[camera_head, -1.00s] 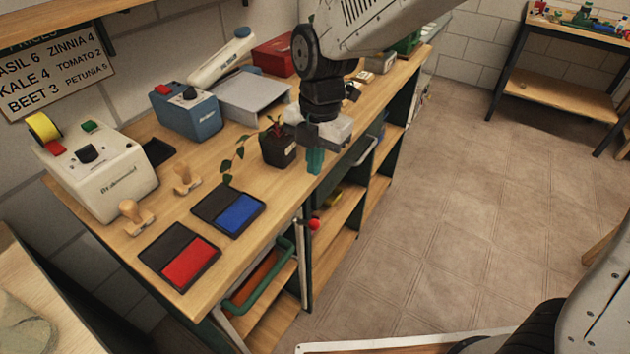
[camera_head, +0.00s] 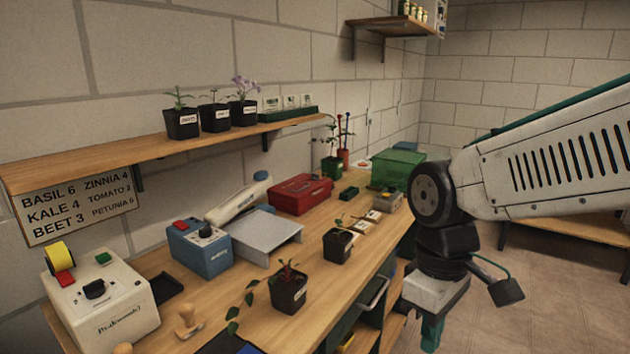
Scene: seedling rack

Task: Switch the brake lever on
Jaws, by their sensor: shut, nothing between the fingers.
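No brake lever can be made out in the current head view. My gripper (camera_head: 432,333) hangs at the lower right, pointing down, beyond the front edge of the workbench. Its green fingers are together with nothing visible between them, and their tips are near the bottom of the picture.
The workbench (camera_head: 215,290) holds potted seedlings (camera_head: 288,290), a blue device (camera_head: 200,248), a white device (camera_head: 100,305), a grey stand (camera_head: 262,236), a red box (camera_head: 300,195) and a green crate (camera_head: 398,168). A wall shelf (camera_head: 160,151) runs above. Open floor lies at right.

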